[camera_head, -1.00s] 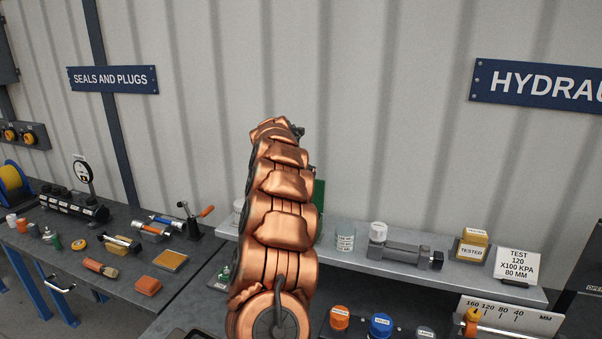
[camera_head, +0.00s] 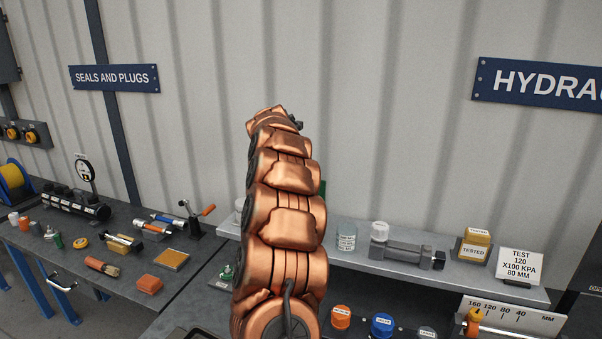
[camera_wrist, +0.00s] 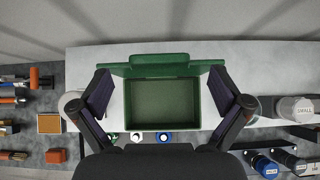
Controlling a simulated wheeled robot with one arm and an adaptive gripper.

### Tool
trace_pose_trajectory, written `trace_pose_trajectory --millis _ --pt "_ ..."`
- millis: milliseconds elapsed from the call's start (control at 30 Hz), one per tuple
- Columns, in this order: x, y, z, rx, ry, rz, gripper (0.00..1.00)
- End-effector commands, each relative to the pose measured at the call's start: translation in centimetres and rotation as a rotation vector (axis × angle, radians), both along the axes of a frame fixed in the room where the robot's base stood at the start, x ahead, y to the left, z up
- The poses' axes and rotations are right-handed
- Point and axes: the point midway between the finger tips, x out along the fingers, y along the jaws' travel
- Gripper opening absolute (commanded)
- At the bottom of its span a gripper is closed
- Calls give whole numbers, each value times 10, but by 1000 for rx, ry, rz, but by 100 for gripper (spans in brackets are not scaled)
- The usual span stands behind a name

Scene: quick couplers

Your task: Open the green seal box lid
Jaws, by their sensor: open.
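The green seal box (camera_wrist: 195,100) stands on the grey shelf, its empty-looking inside facing my wrist camera. Its green lid (camera_wrist: 160,61) is raised at the far side of the box, so the box is open. In the head view only a sliver of green (camera_head: 323,187) shows behind my copper arm. My gripper (camera_wrist: 160,76) is open over the box, one finger at the left and one at the right of it, with nothing held between them. In the head view my gripper is hidden behind the arm.
A glass jar (camera_head: 346,237), a grey fitting block (camera_head: 408,253) and a yellow tested box (camera_head: 473,246) stand on the shelf to the right. Orange and blue caps (camera_head: 381,325) sit below. A dark bench (camera_head: 120,235) with tools is at the left.

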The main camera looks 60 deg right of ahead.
Motion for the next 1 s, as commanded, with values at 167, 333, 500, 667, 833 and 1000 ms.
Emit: trace_pose_trajectory --millis 167,333,500,667,833,1000 --pt "-4 19 24 -5 -5 1 100" --pt "-8 36 39 -2 -3 0 100" --pt "-11 48 51 0 -1 -1 100" --pt "-11 53 54 2 2 -1 100" --pt "-11 53 55 2 0 -1 100" --pt "-11 53 55 1 0 -1 100"
